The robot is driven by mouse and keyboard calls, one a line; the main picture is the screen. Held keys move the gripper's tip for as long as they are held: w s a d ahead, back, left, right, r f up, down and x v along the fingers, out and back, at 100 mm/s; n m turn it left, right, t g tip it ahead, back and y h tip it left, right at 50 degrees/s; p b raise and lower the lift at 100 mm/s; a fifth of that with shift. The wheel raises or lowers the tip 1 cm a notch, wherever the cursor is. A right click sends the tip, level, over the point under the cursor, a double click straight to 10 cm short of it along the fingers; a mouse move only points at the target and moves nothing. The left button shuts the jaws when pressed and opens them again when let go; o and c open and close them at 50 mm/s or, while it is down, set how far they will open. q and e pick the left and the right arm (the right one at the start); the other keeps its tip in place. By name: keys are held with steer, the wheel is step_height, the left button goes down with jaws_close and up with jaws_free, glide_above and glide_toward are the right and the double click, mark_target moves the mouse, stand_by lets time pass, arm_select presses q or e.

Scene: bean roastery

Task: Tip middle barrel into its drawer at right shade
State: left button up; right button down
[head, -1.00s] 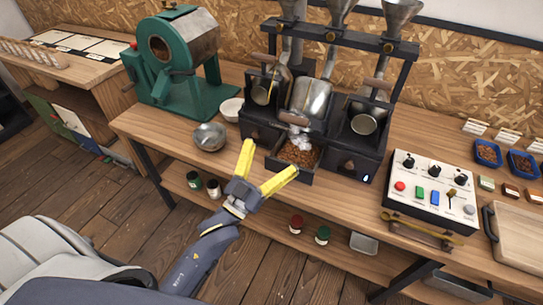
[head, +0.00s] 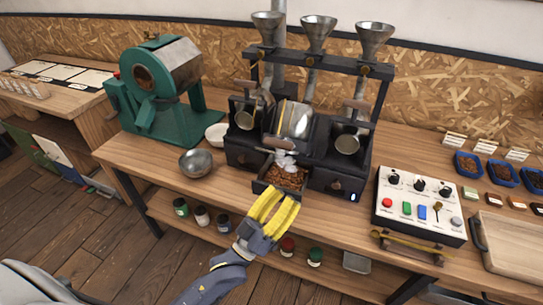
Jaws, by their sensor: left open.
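The middle barrel (head: 294,120) is a shiny metal cylinder in the black three-barrel roaster, tilted above its drawer, with a wooden handle (head: 278,142) at its front. The drawer (head: 259,186) is pulled out and holds brown beans (head: 285,177). A pale, steam-like puff (head: 285,160) hangs between barrel and beans. My left gripper (head: 284,198), with yellow fingers, is open right in front of the drawer and overlaps its front edge in the picture; I cannot tell whether it touches. My right gripper is out of view.
The left barrel (head: 247,116) and right barrel (head: 348,140) flank the middle one. A metal bowl (head: 196,163) and green roaster (head: 160,90) stand left. The control box (head: 419,205) stands right, with blue trays of beans (head: 468,164) beyond.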

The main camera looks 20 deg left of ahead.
arm_select(q)
steer(key=n+t, duration=0.1)
steer(key=n, duration=0.2)
steer(key=s+a+f+n+t+y, duration=0.1)
steer(key=n, duration=0.2)
steer(key=f+n+t+y, duration=0.1)
steer(key=n, duration=0.2)
steer(key=shift+s+a, duration=0.15)
steer(key=shift+s, duration=0.25)
steer(key=c, duration=0.6)
steer(key=a+n+y, duration=0.1)
steer(key=n+y, duration=0.1)
steer(key=a+n+t+y, duration=0.1)
steer(key=n, duration=0.2)
steer(key=a+n+y, duration=0.1)
steer(key=n+y, duration=0.1)
steer(key=shift+s+a+f+n+t+y, duration=0.2)
steer(key=shift+s+n+t+y, duration=0.1)
steer(key=shift+s+n+t, duration=0.1)
jaws_close()
steer(key=w+r+n+y, duration=0.1)
steer(key=w+r, duration=0.9)
steer(key=shift+a+n+t, duration=0.15)
steer(key=shift+n+t, duration=0.15)
steer(key=shift+n, duration=0.1)
steer(key=shift+r, duration=0.15)
